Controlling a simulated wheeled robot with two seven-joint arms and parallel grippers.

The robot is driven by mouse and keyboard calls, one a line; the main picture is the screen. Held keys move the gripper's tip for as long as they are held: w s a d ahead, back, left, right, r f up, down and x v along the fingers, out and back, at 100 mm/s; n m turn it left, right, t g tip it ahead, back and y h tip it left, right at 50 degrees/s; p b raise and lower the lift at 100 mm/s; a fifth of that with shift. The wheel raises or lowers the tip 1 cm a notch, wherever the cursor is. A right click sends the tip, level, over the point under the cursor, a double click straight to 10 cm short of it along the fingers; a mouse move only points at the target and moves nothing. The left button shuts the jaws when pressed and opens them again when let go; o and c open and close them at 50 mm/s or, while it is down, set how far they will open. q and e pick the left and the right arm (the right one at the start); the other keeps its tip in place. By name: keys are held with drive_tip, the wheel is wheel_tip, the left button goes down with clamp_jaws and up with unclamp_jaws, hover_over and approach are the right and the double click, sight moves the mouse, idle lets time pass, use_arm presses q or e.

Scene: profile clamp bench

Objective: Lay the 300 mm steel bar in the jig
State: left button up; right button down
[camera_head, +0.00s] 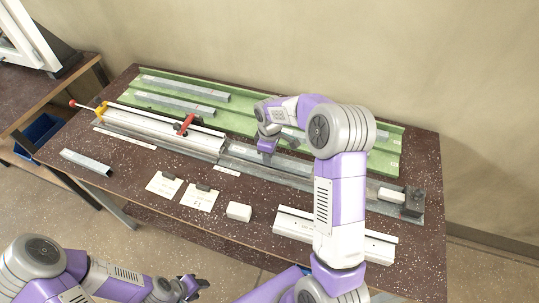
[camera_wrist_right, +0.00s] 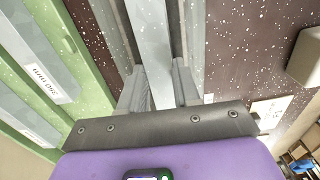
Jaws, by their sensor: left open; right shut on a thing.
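My right gripper (camera_head: 266,150) reaches down over the long grey jig (camera_head: 330,184) on the bench and is shut on a steel bar. In the right wrist view the bar (camera_wrist_right: 152,40) runs between the two fingers (camera_wrist_right: 160,88), lengthwise with the jig rails on either side. Whether the bar touches the jig floor I cannot tell. My arm hides part of the jig in the head view. My left gripper (camera_head: 192,288) is open and empty, in front of the bench and away from the jig.
A green tray (camera_head: 235,122) with several labelled bars lies behind the jig. A red clamp handle (camera_head: 185,124) stands on the jig's left part. A short loose bar (camera_head: 86,162), paper cards (camera_head: 200,198), a white block (camera_head: 239,211) and a white rail (camera_head: 295,225) lie in front.

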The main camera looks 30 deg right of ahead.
drive_tip(key=shift+f, duration=0.3)
drive_tip(key=c, duration=0.8)
unclamp_jaws()
drive_tip(key=shift+r, duration=0.3)
wheel_tip(320, 180, up, 12)
drive_tip(key=p, duration=0.2)
drive_tip(key=shift+r+p, duration=0.15)
drive_tip(key=shift+p, duration=0.15)
